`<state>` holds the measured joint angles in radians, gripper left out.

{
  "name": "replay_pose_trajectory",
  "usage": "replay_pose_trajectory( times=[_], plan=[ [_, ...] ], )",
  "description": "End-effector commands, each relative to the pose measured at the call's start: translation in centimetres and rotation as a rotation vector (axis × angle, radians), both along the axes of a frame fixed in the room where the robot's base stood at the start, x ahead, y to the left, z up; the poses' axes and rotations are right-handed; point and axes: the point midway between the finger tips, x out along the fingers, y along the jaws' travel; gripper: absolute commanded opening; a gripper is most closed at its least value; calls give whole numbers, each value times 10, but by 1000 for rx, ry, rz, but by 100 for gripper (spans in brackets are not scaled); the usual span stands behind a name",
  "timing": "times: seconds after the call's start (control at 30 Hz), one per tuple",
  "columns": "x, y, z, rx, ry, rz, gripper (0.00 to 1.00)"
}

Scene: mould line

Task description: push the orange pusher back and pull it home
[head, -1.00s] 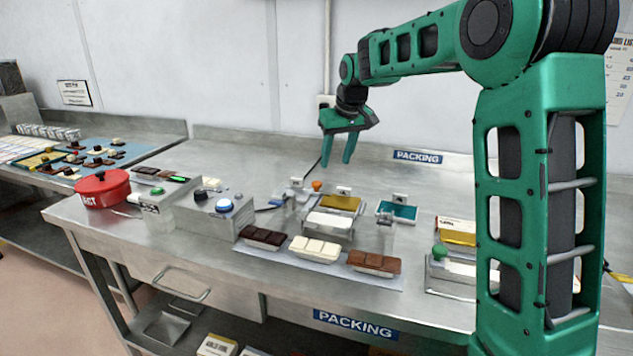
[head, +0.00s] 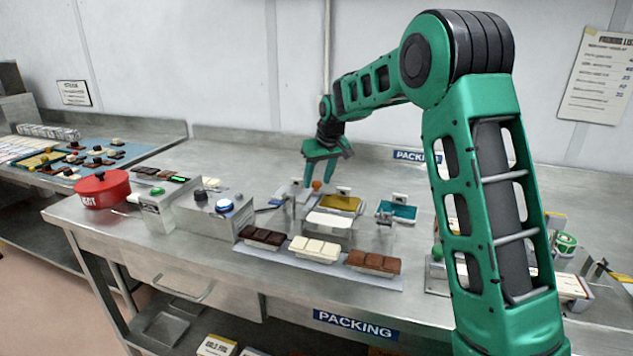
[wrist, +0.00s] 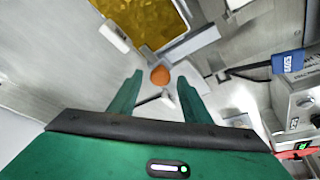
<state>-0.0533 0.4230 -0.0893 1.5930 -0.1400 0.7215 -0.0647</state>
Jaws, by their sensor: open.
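The orange pusher (head: 317,186) shows as a small orange knob at the back left of the packing station, beside the gold sheet (head: 341,203). In the wrist view the round orange knob (wrist: 160,75) lies between and just beyond my fingertips, with a grey metal arm beside it. My gripper (head: 327,184) is open and points down, close above the knob. In the wrist view its two green fingers (wrist: 161,85) stand apart on either side of the knob, with nothing held. I cannot tell whether either finger touches the knob.
A teal pad (head: 397,210) lies right of the gold sheet. Dark, white and brown chocolate bars (head: 314,248) stand in front. A grey box with a blue button (head: 224,206) and a red pot (head: 102,188) are to the left. The bench behind is clear.

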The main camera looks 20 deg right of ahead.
Motion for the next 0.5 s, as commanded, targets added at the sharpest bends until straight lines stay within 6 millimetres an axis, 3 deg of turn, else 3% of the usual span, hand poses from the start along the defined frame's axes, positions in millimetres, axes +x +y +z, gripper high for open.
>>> replay_pose_trajectory(
  times=[0.37,0.5],
  plan=[
    [2,0,-5,0,0,0,44],
    [2,0,-5,0,0,0,10]
  ],
)
